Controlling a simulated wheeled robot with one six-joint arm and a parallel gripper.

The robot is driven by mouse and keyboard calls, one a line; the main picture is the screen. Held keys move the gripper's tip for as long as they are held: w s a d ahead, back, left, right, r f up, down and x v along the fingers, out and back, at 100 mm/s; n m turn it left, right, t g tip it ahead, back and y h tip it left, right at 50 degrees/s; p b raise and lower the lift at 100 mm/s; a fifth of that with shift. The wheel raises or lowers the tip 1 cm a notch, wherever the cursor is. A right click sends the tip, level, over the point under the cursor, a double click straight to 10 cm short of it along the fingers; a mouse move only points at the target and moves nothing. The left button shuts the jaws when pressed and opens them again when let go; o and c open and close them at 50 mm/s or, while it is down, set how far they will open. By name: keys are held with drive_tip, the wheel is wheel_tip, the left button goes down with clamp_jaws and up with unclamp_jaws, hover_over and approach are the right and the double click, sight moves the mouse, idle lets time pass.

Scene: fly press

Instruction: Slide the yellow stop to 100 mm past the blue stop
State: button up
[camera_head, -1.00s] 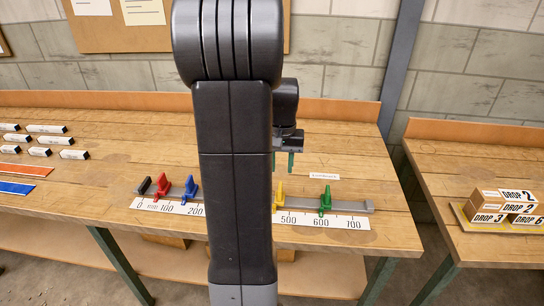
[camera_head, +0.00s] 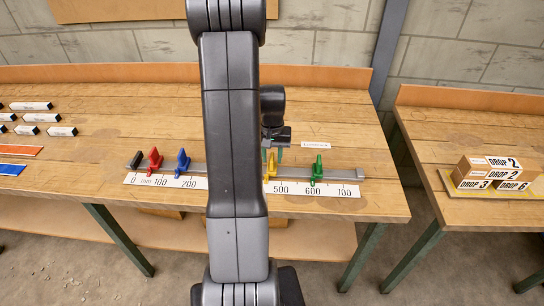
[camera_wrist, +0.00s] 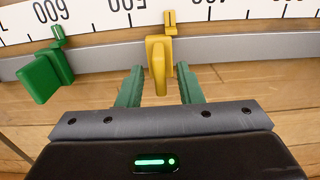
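The yellow stop (camera_head: 271,168) sits on the grey rail (camera_head: 340,174), its pointer between the 400 and 500 marks. In the wrist view the yellow stop (camera_wrist: 158,62) stands between the fingertips of my gripper (camera_wrist: 159,78), with a gap on each side. My gripper (camera_head: 272,156) is open at the stop. The blue stop (camera_head: 183,161) is farther left on the rail, a little short of 200. Part of the rail and scale between blue and yellow is hidden behind my arm in the head view.
The red stop (camera_head: 155,160) and black end piece (camera_head: 136,159) are left of blue. The green stop (camera_head: 317,170) is right of yellow, near 600, and shows beside the left finger in the wrist view (camera_wrist: 42,76). Boxes (camera_head: 488,172) stand on the right bench.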

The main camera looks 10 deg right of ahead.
drive_tip(key=shift+f, duration=0.5)
clamp_jaws()
drive_tip(key=w+a, duration=0.1)
drive_tip(key=a, duration=0.5)
drive_tip(key=w+a+b, duration=0.1)
drive_tip(key=w+a, duration=0.1)
drive_tip(key=a, duration=0.5)
drive_tip(key=w+a, duration=0.2)
drive_tip(key=a, duration=0.4)
drive_tip(key=shift+w+a+b, duration=0.15)
drive_tip(key=shift+w+b, duration=0.1)
drive_tip(key=shift+b, duration=0.15)
unclamp_jaws()
